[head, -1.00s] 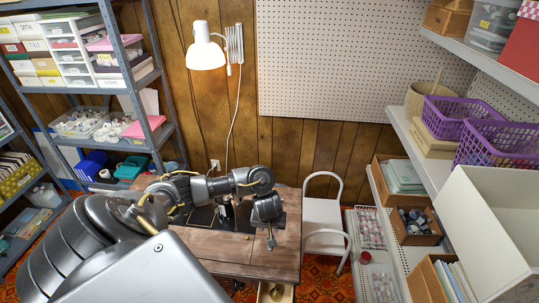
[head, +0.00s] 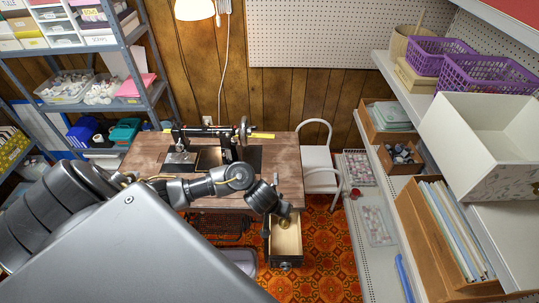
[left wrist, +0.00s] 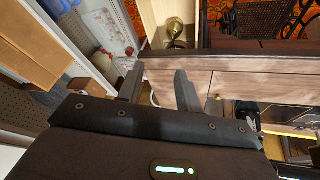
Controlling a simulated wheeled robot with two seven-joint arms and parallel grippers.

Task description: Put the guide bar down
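A yellow bar (head: 263,135) shows behind the black sewing machine (head: 205,131) at the table's back edge, sticking out to the right of the handwheel. I take it for the guide bar, but the machine hides most of it. My left gripper (head: 285,211) is over the table's front right edge, by the open drawer, well in front of the bar. In the left wrist view my left gripper (left wrist: 158,78) has its two fingers apart with nothing between them. My right gripper is not in view.
The open drawer (head: 287,243) holds a brass object (head: 285,223), also in the left wrist view (left wrist: 175,28). The wooden table (head: 283,157) is mostly clear at right. A white chair (head: 318,158) stands to its right, and loaded shelves (head: 420,240) line the right side.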

